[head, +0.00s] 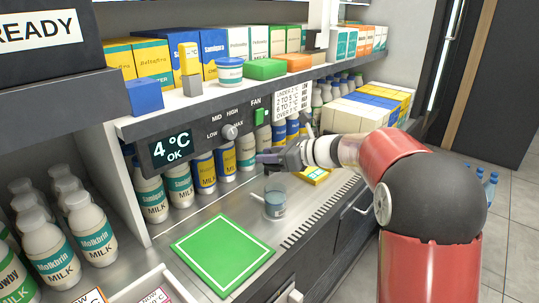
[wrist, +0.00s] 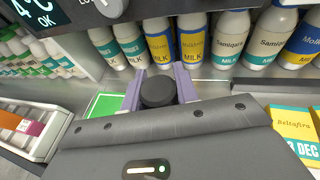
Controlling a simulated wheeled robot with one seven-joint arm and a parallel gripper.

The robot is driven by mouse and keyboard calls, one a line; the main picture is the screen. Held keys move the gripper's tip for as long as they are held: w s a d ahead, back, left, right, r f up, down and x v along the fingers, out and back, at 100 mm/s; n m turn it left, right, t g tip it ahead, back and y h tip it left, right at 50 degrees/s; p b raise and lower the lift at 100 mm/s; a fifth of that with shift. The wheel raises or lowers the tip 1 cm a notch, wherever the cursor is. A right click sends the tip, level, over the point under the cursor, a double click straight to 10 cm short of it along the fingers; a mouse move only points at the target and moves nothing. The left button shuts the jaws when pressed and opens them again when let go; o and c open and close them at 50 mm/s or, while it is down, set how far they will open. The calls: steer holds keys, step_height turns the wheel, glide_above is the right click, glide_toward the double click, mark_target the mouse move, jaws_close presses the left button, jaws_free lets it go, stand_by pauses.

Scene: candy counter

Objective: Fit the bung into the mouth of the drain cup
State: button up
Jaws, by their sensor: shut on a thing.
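My gripper (head: 266,158) is above the metal counter, in front of the row of milk bottles. In the wrist view my gripper (wrist: 158,84) has its two purple-grey fingers shut on the bung (wrist: 158,91), a short dark round plug. The drain cup (head: 275,204), a clear tumbler with bluish contents, stands upright on the counter below my gripper in the head view. The bung is held above the cup and apart from it. The bung is hard to make out in the head view. The cup is not visible in the wrist view.
A green mat (head: 222,254) with a white border lies left of the cup. Milk bottles (head: 179,184) line the back under a shelf with a knob (head: 230,131) and a green switch (head: 259,116). A yellow box (head: 315,176) lies right of the cup.

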steer(key=shift+f+b, duration=1.95)
steer(key=shift+f, duration=0.95)
steer(key=shift+f+b, duration=0.45)
steer(key=shift+f, duration=0.9)
steer(key=o, duration=1)
steer(key=p+v, duration=0.1)
steer(key=v, duration=0.7)
